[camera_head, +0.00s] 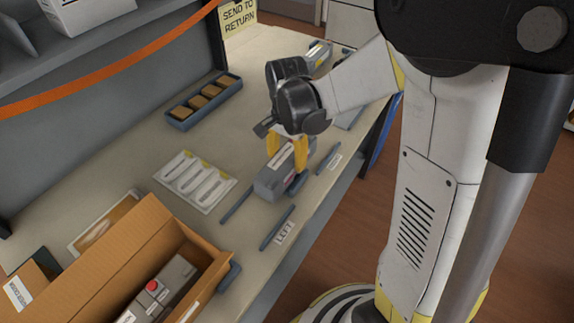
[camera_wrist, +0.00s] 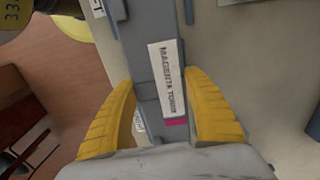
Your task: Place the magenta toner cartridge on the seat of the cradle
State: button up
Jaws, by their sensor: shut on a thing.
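The magenta toner cartridge (camera_head: 270,186) is a grey block with a white label; the label and its small magenta patch show in the wrist view (camera_wrist: 168,75). My gripper (camera_head: 287,158) reaches down over the worktop, its yellow fingers shut on the cartridge. In the wrist view the fingers (camera_wrist: 160,88) stand on either side of its body. Blue-grey bars, apparently cradle parts, lie around it: one to the left (camera_head: 237,203), one in front (camera_head: 277,228) beside a LEFT label, one to the right (camera_head: 329,160). The seat is mostly hidden; I cannot tell whether the cartridge touches it.
An open cardboard box (camera_head: 100,262) with grey cartridges stands at lower left. A blister sheet (camera_head: 195,181) and a blue tray (camera_head: 178,124) of brown pieces lie left of the gripper. Another cartridge (camera_head: 319,56) sits behind. The worktop's edge runs along the right.

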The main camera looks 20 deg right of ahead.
jog(key=shift+f, duration=0.95)
jog(key=shift+b, duration=0.3)
jog(key=shift+f, duration=0.2)
jog(key=o, duration=1.4)
jog(key=shift+r, duration=0.15)
